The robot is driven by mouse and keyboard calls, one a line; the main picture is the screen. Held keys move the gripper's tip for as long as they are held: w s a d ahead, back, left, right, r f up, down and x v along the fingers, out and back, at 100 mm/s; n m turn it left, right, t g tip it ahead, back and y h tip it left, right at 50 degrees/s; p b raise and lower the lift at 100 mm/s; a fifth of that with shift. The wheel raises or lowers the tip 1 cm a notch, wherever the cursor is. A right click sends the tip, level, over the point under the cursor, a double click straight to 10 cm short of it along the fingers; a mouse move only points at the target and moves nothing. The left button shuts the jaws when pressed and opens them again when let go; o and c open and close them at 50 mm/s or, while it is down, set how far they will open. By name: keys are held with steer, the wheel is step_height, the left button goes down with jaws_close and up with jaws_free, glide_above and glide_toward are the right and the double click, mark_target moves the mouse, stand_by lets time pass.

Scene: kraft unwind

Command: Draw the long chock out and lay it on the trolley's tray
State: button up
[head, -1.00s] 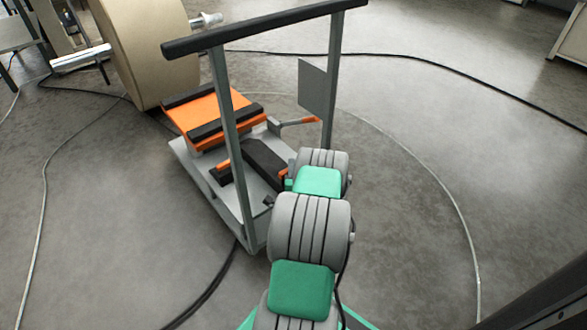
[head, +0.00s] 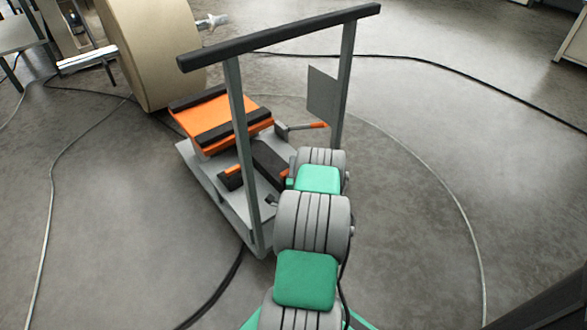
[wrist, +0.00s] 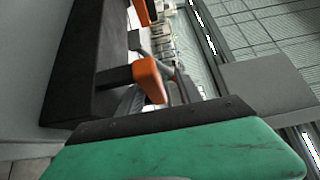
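The trolley (head: 251,210) stands ahead with its grey tray low down. A long dark block with an orange end, which looks like the long chock (head: 269,163), lies on the tray. A shorter dark piece with an orange part (head: 231,178) lies beside it. In the wrist view a large dark block (wrist: 82,60) fills the left, with an orange grip (wrist: 149,80) sticking out near the middle. My gripper is mostly hidden behind my arm in the head view. The wrist view shows a green body with a dark edge (wrist: 170,122) close to the orange grip; contact is unclear.
An orange platform with black bars (head: 232,115) sits at the trolley's far end, near a large kraft roll (head: 150,50). Cables cross the floor. Open floor lies to the right.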

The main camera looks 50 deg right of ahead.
steer(key=shift+o, duration=0.2)
steer(key=shift+s+a+f, duration=0.1)
steer(key=shift+f, duration=0.05)
steer(key=b+v, duration=0.1)
steer(key=v, duration=0.6)
steer(key=shift+s+a, duration=0.15)
steer(key=shift+s, duration=0.15)
